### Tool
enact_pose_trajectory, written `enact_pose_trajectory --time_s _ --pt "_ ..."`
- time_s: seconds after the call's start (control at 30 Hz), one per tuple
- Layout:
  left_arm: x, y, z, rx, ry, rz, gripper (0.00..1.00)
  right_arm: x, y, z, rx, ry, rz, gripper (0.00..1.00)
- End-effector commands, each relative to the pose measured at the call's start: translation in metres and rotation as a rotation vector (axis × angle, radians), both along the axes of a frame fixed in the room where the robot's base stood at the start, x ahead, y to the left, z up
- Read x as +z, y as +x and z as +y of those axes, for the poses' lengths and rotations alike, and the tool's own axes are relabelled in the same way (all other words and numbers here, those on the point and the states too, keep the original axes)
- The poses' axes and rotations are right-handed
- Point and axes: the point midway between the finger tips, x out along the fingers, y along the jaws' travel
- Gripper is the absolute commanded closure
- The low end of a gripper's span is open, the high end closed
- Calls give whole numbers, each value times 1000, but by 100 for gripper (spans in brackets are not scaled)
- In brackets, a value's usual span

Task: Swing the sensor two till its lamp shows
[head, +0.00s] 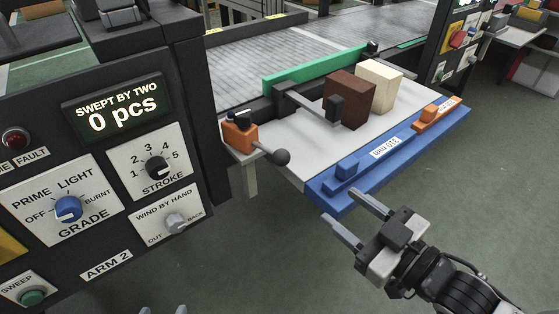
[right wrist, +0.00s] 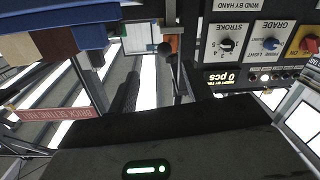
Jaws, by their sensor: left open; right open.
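An orange block with a black top and a ball-ended lever (head: 240,130) sits at the near left corner of the white plate; its ball also shows in the right wrist view (right wrist: 165,48). A small black box on a grey bar (head: 333,108) stands before the brown brick (head: 351,93). I cannot tell which is sensor two, and I see no lit lamp on either. My right gripper (head: 341,206) is open and empty, in front of the blue rail, apart from everything. My left gripper (head: 166,311) barely shows at the bottom edge, with only its tips visible.
A cream brick (head: 379,86) stands behind the brown one. A blue rail (head: 390,150) edges the plate, and a green rail (head: 315,67) lies behind. The control panel (head: 100,150) at left reads "0 pcs". The floor (head: 480,200) at right is clear.

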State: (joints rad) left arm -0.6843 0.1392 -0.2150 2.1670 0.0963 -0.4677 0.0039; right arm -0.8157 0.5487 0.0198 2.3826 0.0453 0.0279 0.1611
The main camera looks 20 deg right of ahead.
Motion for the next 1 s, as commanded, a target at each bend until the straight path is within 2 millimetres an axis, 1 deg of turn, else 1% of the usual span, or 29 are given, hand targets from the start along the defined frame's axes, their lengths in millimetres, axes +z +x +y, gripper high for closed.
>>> enact_pose_trajectory --time_s 0.03,0.1,0.27,0.6,0.8,1.0 --pt "-5 -4 -1 1 -5 11 45 7 0 2 26 -2 -33 50" --pt "-6 -7 -1 2 -9 18 45 15 3 4 38 2 -53 50" --pt "-2 -6 -1 3 -9 14 45 17 20 12 37 4 -58 50" --pt "5 0 0 4 -5 -5 45 17 74 36 36 2 -56 50" --pt "5 2 0 5 0 -7 45 17 109 52 34 3 -54 50" --pt "5 1 1 5 2 -4 45 15 134 63 35 2 -51 50"
